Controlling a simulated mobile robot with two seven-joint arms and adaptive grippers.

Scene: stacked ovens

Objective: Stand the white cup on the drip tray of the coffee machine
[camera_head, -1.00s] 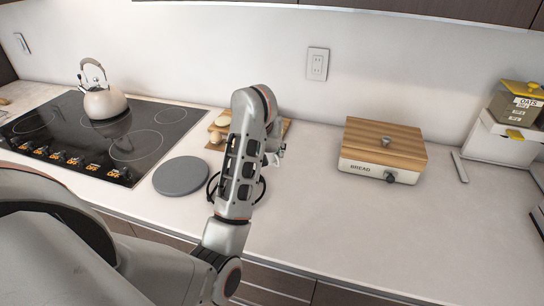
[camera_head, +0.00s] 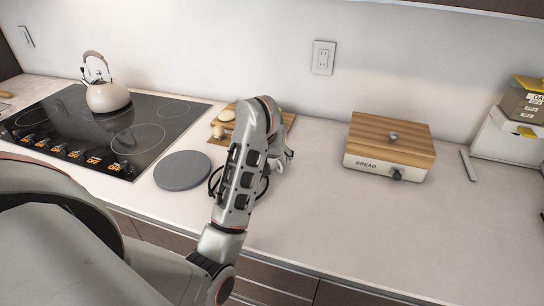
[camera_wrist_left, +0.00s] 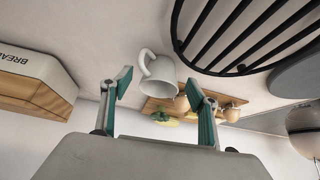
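The white cup (camera_wrist_left: 158,76) shows in the left wrist view with its handle toward the picture's left. It appears between and beyond the fingertips of my left gripper (camera_wrist_left: 164,84). The two green-padded fingers are apart, and I see no contact with the cup. In the head view my left gripper (camera_head: 287,155) is low over the counter, mostly hidden behind my forearm, so the cup cannot be made out clearly there. The coffee machine and its drip tray are not in view. My right gripper is not in view.
A round black rack (camera_wrist_left: 240,35) is close to the cup. A grey disc (camera_head: 182,171) and a wooden board (camera_head: 287,120) with food lie nearby. The bread box (camera_head: 388,150) stands to the right. The kettle (camera_head: 108,97) is on the cooktop. Counter before the bread box is clear.

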